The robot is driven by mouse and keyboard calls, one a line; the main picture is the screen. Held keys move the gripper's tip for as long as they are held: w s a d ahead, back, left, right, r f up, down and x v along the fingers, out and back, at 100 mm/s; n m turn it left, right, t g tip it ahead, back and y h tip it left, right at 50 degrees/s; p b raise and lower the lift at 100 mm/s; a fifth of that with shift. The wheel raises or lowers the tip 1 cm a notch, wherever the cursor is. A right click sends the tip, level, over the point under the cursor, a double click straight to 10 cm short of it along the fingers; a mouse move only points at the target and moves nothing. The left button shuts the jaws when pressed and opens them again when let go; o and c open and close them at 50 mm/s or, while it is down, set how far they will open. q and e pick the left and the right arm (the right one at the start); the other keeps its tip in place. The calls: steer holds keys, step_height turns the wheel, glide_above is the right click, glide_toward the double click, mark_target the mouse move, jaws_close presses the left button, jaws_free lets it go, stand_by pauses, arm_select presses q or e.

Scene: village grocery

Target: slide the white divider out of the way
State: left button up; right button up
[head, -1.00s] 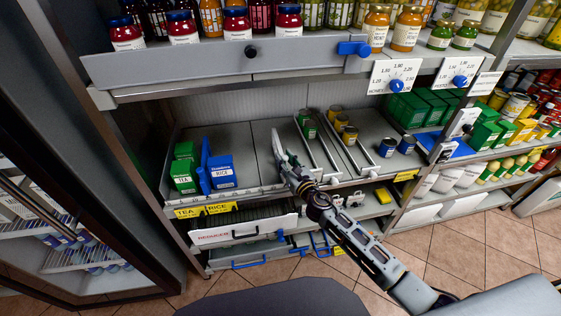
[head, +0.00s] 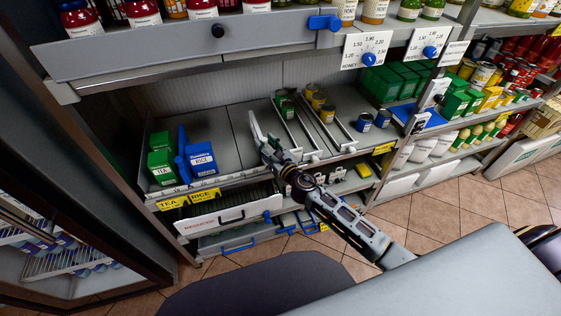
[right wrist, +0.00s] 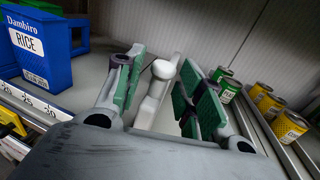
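A white divider (right wrist: 160,80) with a rounded top stands on the shelf in the right wrist view, between the two green-padded fingers of my right gripper (right wrist: 158,92). The fingers are apart on either side of it, and I see no clear grip on it. In the head view my right gripper (head: 260,138) is at the shelf's front, between the blue rice box (head: 201,160) and the can lanes; there I cannot clearly tell the divider from the fingers. The rice box also shows at left in the right wrist view (right wrist: 42,50). My left gripper is not in view.
Green tea boxes (head: 162,160) and a blue upright panel (head: 183,152) stand left of the rice box. A green can (head: 287,109) and yellow cans (head: 326,113) stand in railed lanes to the right. Bare shelf (head: 222,130) lies between rice and gripper.

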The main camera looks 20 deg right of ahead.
steer(key=v, duration=1)
steer(key=shift+s, duration=0.3)
steer(key=shift+d, duration=0.1)
stand_by(0.8)
